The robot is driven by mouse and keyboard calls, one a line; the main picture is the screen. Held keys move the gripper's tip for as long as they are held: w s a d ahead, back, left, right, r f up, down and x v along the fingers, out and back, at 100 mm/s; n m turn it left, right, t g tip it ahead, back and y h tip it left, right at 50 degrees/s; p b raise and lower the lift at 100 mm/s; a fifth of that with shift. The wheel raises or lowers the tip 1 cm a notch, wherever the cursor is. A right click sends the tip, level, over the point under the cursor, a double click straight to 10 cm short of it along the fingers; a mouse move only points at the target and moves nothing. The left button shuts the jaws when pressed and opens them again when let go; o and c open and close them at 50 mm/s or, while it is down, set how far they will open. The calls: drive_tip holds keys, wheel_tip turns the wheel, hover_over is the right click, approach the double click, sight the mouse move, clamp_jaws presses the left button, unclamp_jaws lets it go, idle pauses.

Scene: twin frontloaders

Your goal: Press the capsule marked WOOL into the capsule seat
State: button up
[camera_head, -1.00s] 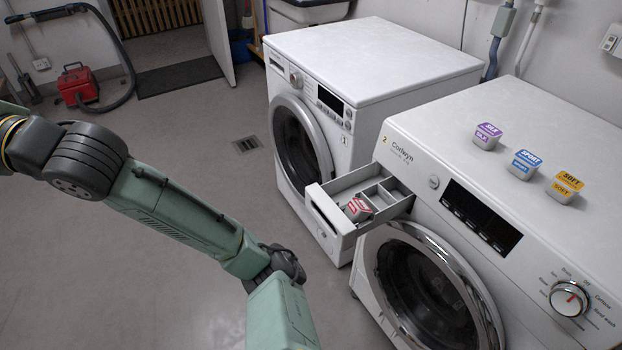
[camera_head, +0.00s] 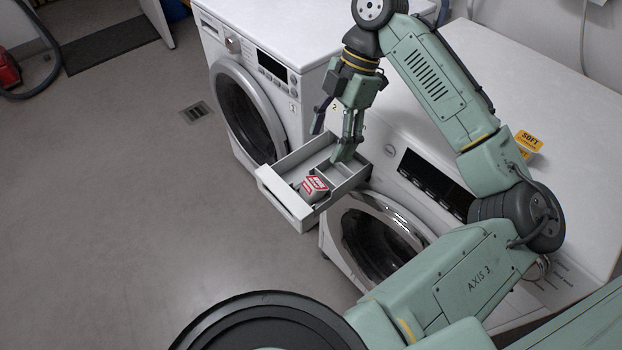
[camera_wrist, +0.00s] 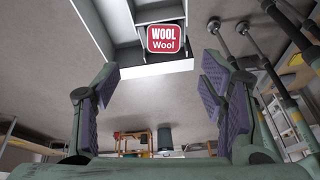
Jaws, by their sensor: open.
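The WOOL capsule (camera_head: 314,186), with a red and white label, sits in the pulled-out detergent drawer (camera_head: 284,207) of the right washer, near the drawer's front. It looks tilted, and I cannot tell if it is in its seat. Its label also shows in the wrist view (camera_wrist: 167,39), upper middle. My gripper (camera_head: 330,142) is over the back of the drawer, behind the capsule in the head view. In the wrist view its purple-padded fingers (camera_wrist: 160,78) are wide apart with nothing between them. The seat itself cannot be made out.
My arm spans the right washer's top (camera_head: 590,110) and hides part of it. A yellow SOFT capsule (camera_head: 529,140) shows there beside my arm. The left washer (camera_head: 240,95) stands close to the drawer.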

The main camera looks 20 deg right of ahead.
sight(314, 183)
drive_tip(key=x, duration=0.5)
drive_tip(key=p+x, duration=0.1)
drive_tip(key=x, duration=0.4)
drive_tip(key=shift+s+f, duration=0.25)
drive_tip(key=shift+f, duration=0.05)
